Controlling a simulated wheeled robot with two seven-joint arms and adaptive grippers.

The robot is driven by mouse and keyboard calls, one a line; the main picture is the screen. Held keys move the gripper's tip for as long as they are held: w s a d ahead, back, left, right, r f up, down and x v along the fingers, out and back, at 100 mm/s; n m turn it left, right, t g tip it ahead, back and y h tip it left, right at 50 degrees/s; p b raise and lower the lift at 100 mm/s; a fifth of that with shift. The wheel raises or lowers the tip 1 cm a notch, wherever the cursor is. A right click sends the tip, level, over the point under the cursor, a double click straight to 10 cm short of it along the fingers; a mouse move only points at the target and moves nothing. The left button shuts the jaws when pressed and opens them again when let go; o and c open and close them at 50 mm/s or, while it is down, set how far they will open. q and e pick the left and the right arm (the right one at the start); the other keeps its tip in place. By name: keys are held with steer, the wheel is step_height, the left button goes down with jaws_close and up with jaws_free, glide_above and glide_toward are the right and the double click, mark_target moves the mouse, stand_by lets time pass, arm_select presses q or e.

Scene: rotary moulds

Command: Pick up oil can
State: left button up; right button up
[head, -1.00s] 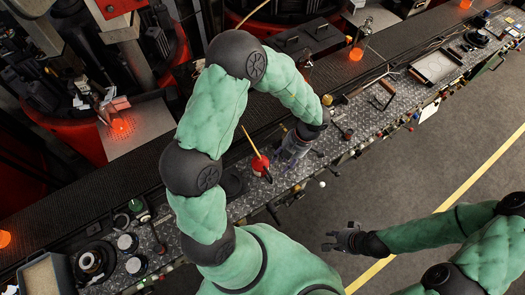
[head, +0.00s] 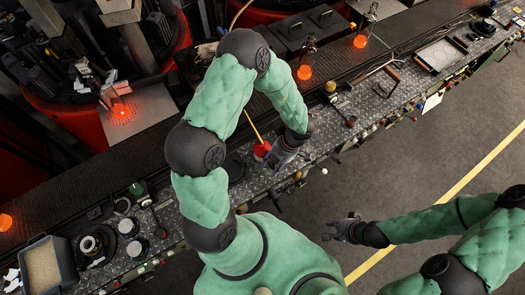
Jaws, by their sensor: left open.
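The red oil can (head: 261,149) with a long thin yellow spout stands on the metal-plated bench. Its right side is partly hidden by my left gripper. My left gripper (head: 279,157) is open, low over the bench, immediately to the right of the can. Whether its fingers touch the can cannot be told. My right gripper (head: 336,228) is open and empty, over the grey floor in front of the bench.
Glowing orange bottles (head: 304,72) stand behind on the dark conveyor. A brass-coloured container (head: 330,87) and scattered tools lie to the right. A grit-filled tray (head: 45,266) and round dishes (head: 128,226) are at left. Small knobs line the bench's front edge.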

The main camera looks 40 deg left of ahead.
arm_select(q)
jaws_close()
steer(key=shift+r, duration=0.15)
